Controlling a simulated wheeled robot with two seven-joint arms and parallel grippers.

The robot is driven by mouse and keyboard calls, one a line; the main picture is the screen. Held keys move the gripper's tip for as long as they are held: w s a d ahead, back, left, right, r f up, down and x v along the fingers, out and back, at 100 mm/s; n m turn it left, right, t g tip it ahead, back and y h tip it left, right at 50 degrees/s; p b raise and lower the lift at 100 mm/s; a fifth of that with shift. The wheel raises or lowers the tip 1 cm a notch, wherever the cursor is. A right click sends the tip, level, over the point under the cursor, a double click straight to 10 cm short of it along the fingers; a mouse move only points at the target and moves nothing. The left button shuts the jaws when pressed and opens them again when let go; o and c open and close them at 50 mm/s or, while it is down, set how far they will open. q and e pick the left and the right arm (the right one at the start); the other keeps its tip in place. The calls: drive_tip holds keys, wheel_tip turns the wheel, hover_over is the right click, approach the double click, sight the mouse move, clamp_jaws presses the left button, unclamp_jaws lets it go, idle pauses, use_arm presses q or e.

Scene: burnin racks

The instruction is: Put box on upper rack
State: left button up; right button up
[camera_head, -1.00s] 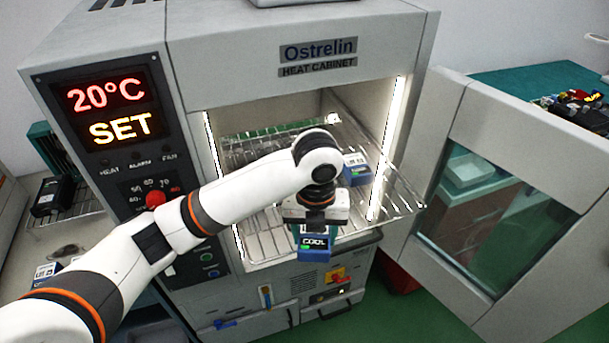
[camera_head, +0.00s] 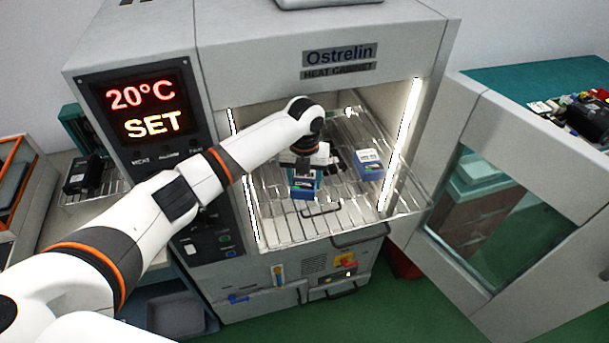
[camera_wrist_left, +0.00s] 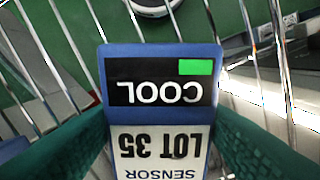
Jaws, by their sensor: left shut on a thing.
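My left gripper (camera_head: 303,172) is shut on a blue box (camera_head: 305,192) with a dark "COOL" display. It holds the box over the wire rack (camera_head: 345,215) that sticks out of the open heat cabinet (camera_head: 222,75). In the left wrist view the box (camera_wrist_left: 160,115) sits between the teal fingers, showing "COOL", a green patch and "LOT 35"; rack wires show behind it. I cannot tell whether its underside touches the wires. A second blue and white box (camera_head: 369,164) stands on the rack to the right. My right gripper is not in view.
The cabinet's glass-windowed door (camera_head: 500,200) stands open at the right. A control panel (camera_head: 140,110) reads "20°C SET" at the left. A side shelf (camera_head: 95,195) holds a dark box (camera_head: 82,175). Rack space in front of the second box is clear.

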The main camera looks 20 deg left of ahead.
use_arm(q)
drive_tip(key=shift+f, duration=0.55)
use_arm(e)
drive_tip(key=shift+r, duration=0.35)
use_arm(q)
drive_tip(key=shift+f, duration=0.2)
drive_tip(key=o, duration=1.1)
drive_tip(key=shift+r, duration=0.1)
